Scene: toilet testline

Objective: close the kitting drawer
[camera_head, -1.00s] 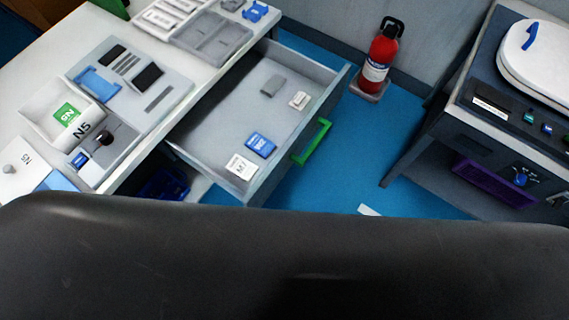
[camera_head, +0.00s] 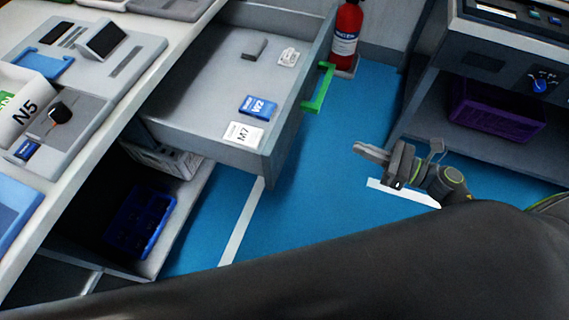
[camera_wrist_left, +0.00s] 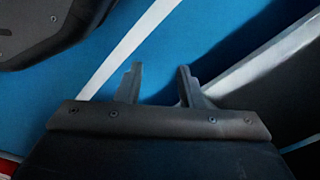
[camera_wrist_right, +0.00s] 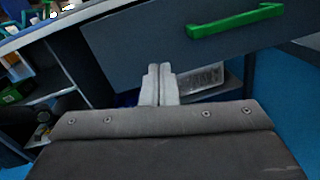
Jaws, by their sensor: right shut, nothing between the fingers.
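The kitting drawer (camera_head: 222,150) stands pulled out from the white bench in the head view. Its green handle (camera_head: 319,88) is on its front face, and the handle also shows at the top of the right wrist view (camera_wrist_right: 236,20). Inside lie a blue W2 box, a white M7 card and two small parts. My right gripper (camera_head: 360,149) is shut and empty, to the right of the drawer front and apart from it. In the right wrist view its fingertips (camera_wrist_right: 160,70) show below the handle. My left gripper (camera_wrist_left: 158,72) is open and empty above the blue floor, out of the head view.
A red fire extinguisher (camera_head: 345,35) stands beyond the handle. A grey workstation with a purple crate (camera_head: 498,106) is at the right. A blue bin (camera_head: 138,222) sits on the shelf below the bench. Blue floor lies free between bench and workstation.

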